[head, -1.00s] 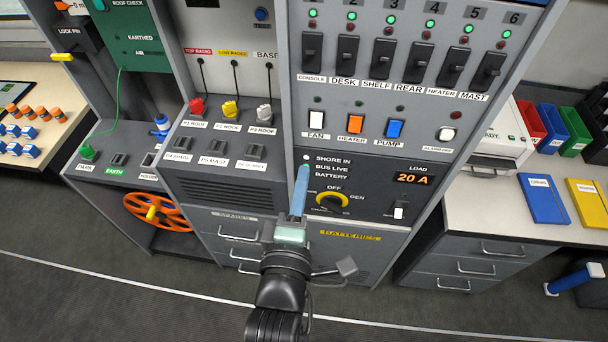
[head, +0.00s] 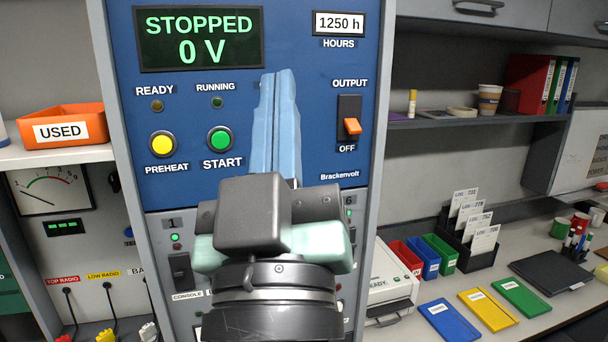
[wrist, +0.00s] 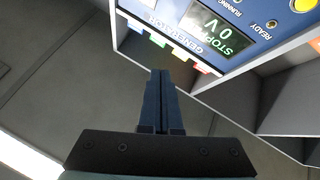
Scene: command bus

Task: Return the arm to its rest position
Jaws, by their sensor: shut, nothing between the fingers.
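My gripper (head: 276,80) is raised in the middle of the head view, with its blue fingers pointing up. The fingers are together with nothing between them. They appear in front of the blue generator panel (head: 330,65); I cannot tell how far apart they are from it. In the wrist view my gripper (wrist: 160,75) also shows its fingers pressed together, pointing toward the upper part of the room, with the generator display (wrist: 217,27) beyond to the right. My wrist and arm hide part of the switch panel below.
The generator display (head: 199,38) reads STOPPED, 0 V. A shelf (head: 470,118) and a desk with coloured folders (head: 488,308) are on the right. An orange USED bin (head: 62,127) sits on a left shelf. The grey panel edge (head: 381,110) stands close to my arm.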

